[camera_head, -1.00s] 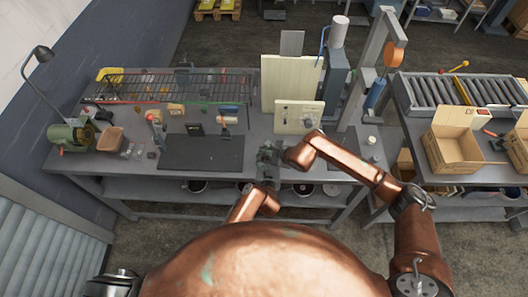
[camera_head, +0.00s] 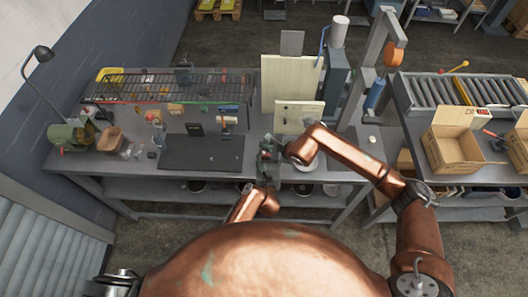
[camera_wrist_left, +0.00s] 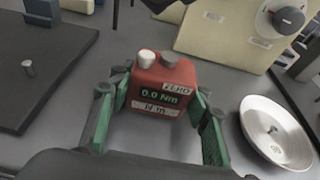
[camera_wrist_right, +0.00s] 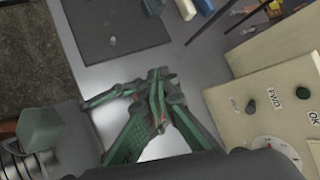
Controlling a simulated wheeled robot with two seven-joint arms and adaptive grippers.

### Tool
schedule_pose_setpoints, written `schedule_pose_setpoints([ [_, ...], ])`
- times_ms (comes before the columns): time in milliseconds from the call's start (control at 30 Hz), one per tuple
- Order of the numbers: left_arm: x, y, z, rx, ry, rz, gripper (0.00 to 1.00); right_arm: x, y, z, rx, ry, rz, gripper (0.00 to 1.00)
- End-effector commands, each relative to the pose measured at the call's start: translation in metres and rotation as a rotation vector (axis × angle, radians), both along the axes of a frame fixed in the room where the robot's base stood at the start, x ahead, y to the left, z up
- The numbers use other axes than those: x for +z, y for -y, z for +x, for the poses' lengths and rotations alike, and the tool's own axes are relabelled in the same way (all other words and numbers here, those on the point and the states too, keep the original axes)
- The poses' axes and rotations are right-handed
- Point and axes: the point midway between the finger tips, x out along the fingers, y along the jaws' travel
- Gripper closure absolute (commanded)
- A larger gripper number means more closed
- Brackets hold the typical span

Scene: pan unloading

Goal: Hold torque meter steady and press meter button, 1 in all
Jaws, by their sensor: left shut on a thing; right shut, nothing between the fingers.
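The red torque meter (camera_wrist_left: 160,92) stands upright between the green fingers of my left gripper (camera_wrist_left: 158,112), which is shut on it. Its display reads 0.0 Nm. A white button (camera_wrist_left: 146,57) and a grey knob (camera_wrist_left: 171,58) sit on its top. My right gripper (camera_wrist_right: 158,88) is shut and empty, its tips close to the meter and left gripper in the right wrist view. Those fingers hide most of the meter there, and I cannot tell whether they touch it. In the head view, the left gripper (camera_head: 266,168) is small and the meter is hard to make out.
A cream panel (camera_head: 290,122) with a knob stands behind the meter. Cardboard boxes (camera_head: 455,158) stand on the right bench.

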Motion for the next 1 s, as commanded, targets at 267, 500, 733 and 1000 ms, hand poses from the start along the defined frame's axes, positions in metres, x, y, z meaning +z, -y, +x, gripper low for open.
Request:
schedule_pose_setpoints([
  [267,0.000,0.000,0.000,0.000,0.001,0.000,0.88,0.026,0.000,0.000,0.000,0.002,0.000,1.00],
  [500,0.000,0.000,0.000,0.000,0.001,0.000,0.88,0.029,0.000,0.000,-0.001,-0.002,0.000,1.00],
  [733,0.000,0.000,0.000,0.000,0.001,0.000,0.88,0.029,0.000,0.000,-0.001,-0.002,0.000,1.00],
  [1000,0.000,0.000,0.000,0.000,0.001,0.000,0.54,0.029,0.000,0.000,0.000,-0.001,0.000,1.00],
])
